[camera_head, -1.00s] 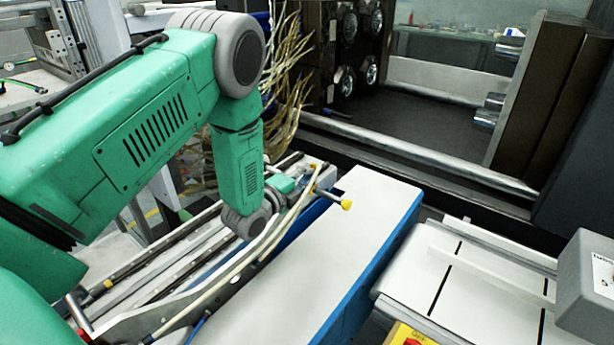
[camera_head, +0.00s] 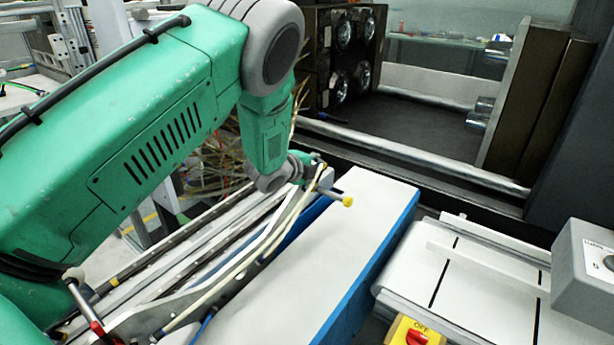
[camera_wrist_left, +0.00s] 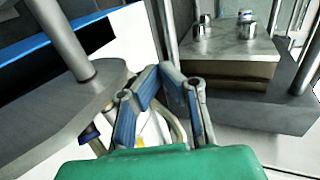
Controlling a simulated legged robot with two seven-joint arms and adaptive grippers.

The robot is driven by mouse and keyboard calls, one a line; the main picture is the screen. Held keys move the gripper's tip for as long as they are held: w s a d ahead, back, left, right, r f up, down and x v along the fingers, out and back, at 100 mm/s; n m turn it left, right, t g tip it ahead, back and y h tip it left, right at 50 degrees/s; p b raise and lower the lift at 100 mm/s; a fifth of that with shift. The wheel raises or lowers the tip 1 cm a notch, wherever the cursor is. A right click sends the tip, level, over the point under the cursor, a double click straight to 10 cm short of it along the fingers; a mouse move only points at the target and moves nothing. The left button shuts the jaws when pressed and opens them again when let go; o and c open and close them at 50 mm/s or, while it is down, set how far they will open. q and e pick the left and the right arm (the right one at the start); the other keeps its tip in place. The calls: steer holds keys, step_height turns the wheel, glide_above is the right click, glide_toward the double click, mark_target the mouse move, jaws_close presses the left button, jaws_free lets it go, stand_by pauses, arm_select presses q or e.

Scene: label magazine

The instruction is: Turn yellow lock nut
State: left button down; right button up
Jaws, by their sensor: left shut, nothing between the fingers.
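A yellow knob-like nut (camera_head: 347,201) sits on the end of a short rod that sticks out over the white-topped, blue-sided box, in the head view. A second small yellow piece (camera_head: 113,282) is on the rails at lower left; I cannot tell which one is the lock nut. My left gripper (camera_head: 318,168) is just behind and left of the rod, mostly hidden by my wrist. In the left wrist view its blue-padded fingers (camera_wrist_left: 161,75) are close together and hold nothing. A dull yellow piece (camera_wrist_left: 90,133) shows left of the fingers there. My right gripper is not visible.
A curved metal plate (camera_head: 235,262) and pale hoses run along the box's left side. A white conveyor (camera_head: 480,280) with a red-and-yellow switch (camera_head: 413,334) stands at right. A dark machine (camera_head: 345,60) is behind.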

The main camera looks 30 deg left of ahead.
arm_select(q)
steer(key=shift+w+f, duration=0.25)
steer(key=shift+w, duration=0.1)
steer(key=shift+w+d+b, duration=0.15)
steer(key=shift+d+b, duration=0.05)
steer(key=shift+b, duration=0.15)
steer(key=shift+d, duration=0.1)
steer(key=shift+a, duration=0.2)
